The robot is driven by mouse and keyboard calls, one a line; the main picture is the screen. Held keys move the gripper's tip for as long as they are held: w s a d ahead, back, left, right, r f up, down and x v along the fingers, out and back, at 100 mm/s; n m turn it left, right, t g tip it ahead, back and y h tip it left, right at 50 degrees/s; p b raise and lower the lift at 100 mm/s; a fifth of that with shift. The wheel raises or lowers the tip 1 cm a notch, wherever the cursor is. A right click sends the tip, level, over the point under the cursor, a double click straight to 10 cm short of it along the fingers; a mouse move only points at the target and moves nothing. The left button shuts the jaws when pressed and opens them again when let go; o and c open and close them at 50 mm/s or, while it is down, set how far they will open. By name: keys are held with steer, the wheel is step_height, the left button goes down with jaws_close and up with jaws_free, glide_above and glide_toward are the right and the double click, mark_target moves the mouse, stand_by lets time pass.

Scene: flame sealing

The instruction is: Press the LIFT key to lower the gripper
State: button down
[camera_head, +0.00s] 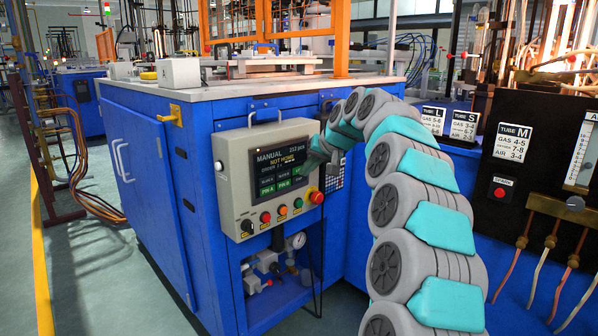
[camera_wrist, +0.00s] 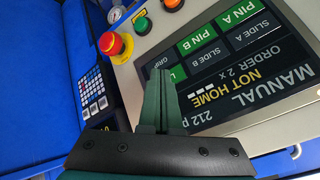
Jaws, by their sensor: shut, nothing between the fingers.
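The control panel (camera_head: 235,185) is a grey box on the blue cabinet, with a dark touch screen (camera_head: 268,165) reading MANUAL and NOT HOME. In the wrist view the screen (camera_wrist: 255,80) is upside down, with PIN A, PIN B, SLIDE A, SLIDE B and GRIP labels. A green key starting with L (camera_wrist: 178,72), likely LIFT, shows at the fingertips; my fingers hide most of it. My gripper (camera_wrist: 163,73) is shut and empty, its tips over that key. I cannot tell whether they touch it. In the head view my gripper (camera_head: 314,153) is at the screen's right edge.
A red emergency stop (camera_head: 316,197) and several coloured buttons sit below the screen. The emergency stop also shows in the wrist view (camera_wrist: 112,45), left of the fingers. A dark keypad (camera_wrist: 93,88) is beside the panel.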

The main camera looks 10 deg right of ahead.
steer(key=shift+s+d, duration=0.35)
steer(key=shift+s, duration=0.15)
steer(key=shift+s+d+b, duration=0.1)
steer(key=shift+b, duration=0.2)
steer(key=s+d, duration=0.1)
steer(key=s, duration=0.1)
steer(key=s+d+b, duration=0.1)
steer(key=s, duration=0.1)
steer(key=shift+d+b, duration=0.3)
steer(key=shift+d, duration=0.1)
